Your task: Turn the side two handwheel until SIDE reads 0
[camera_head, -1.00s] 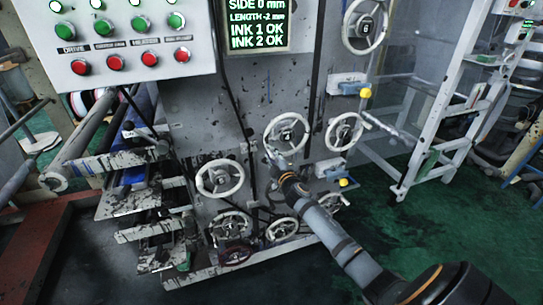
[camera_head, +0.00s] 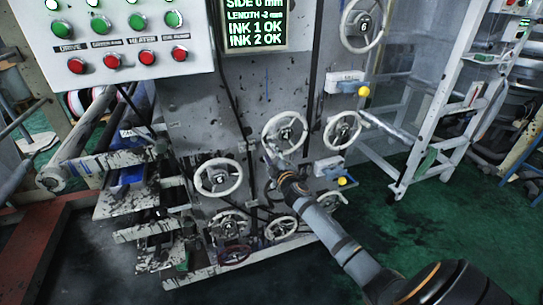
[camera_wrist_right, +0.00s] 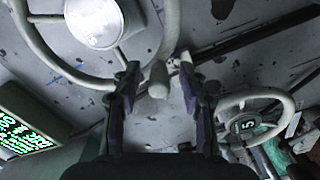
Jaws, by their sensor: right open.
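The middle handwheel (camera_head: 286,133) is white, on the grey machine's front. I cannot clearly read its hub label. My right gripper (camera_head: 271,158) is at this wheel's lower left rim. In the right wrist view the wheel's pale hub (camera_wrist_right: 95,22) is at the upper left. There my right gripper (camera_wrist_right: 158,72) is open, with a finger on either side of the wheel's small pale knob (camera_wrist_right: 158,82). Whether the fingers touch it is unclear. The display (camera_head: 254,24) reads SIDE 0 mm, LENGTH -2 mm, INK 1 OK and INK 2 OK. My left gripper is out of view.
Another handwheel (camera_head: 342,131) sits close to the right and one (camera_head: 218,179) lower left. Several smaller wheels are below, and a large wheel (camera_head: 362,25) is at the top. A button panel (camera_head: 105,42) juts out at the upper left. Green floor (camera_head: 440,220) is open at the right.

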